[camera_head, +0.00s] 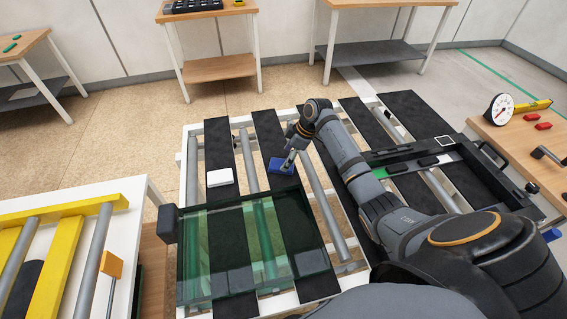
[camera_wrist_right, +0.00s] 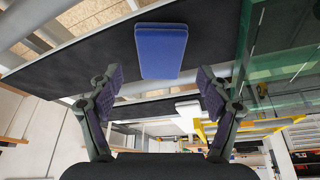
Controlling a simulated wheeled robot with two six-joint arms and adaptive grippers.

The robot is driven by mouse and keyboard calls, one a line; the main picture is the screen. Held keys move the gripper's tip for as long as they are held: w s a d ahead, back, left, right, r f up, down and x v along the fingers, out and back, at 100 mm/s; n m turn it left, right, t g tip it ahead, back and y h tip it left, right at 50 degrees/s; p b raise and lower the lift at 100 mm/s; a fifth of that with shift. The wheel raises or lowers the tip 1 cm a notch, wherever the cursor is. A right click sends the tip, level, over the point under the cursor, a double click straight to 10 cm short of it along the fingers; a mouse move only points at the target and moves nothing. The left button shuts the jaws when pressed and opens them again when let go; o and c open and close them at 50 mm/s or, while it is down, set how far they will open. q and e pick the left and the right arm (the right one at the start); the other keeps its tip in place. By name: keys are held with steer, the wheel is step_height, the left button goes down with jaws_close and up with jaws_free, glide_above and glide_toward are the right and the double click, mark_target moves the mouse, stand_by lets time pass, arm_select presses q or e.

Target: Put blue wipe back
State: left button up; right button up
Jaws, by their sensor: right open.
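The blue wipe (camera_head: 281,166) is a small flat blue pad lying on a black strip of the white frame table, just beyond the glass pane (camera_head: 235,250). It also shows in the right wrist view (camera_wrist_right: 161,50), ahead of the fingertips. My right gripper (camera_head: 289,158) reaches down close to the wipe. In the wrist view its fingers (camera_wrist_right: 160,84) are spread wide and empty, one to each side of the wipe's line. Whether a finger touches the wipe cannot be told. My left gripper is not in view.
A white pad (camera_head: 220,177) lies on another black strip to the left. A black tool frame (camera_head: 420,158) lies under my right arm. A gauge (camera_head: 499,109) stands on the right table. A yellow rack (camera_head: 60,212) stands at the left.

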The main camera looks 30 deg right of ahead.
steer(key=b+v, duration=0.1)
steer(key=v, duration=0.7)
steer(key=shift+r, duration=0.15)
